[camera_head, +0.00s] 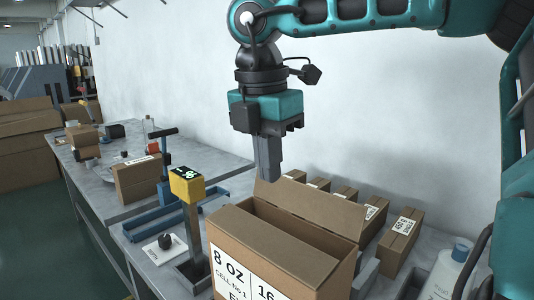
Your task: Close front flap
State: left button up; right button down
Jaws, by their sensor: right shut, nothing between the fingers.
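An open brown carton (232,277) with a white "8 OZ" label stands at the bottom centre. Its back flap (312,209) stands up and leans away from the opening. A broad front panel or flap (268,246) lies along the near side of the opening; I cannot tell exactly how far it is folded. My right gripper (266,178) is shut and empty, pointing down above the left end of the back flap. Whether the fingertips touch the carton is unclear. My left gripper is out of view.
Several small cartons (399,242) stand behind and right of the open one. A yellow-headed post with a display (187,184) stands close on its left. A white bottle (446,274) is at the lower right. Another carton (137,179) stands further left on the bench.

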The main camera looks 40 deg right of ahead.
aim_at(274, 229)
jog(key=f, duration=0.6)
jog(key=d+f, duration=0.1)
jog(key=f, duration=0.2)
jog(key=shift+f, duration=0.2)
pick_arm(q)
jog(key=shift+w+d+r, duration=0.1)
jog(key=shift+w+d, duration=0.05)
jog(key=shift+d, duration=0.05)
pick_arm(e)
jog(key=shift+w, duration=0.1)
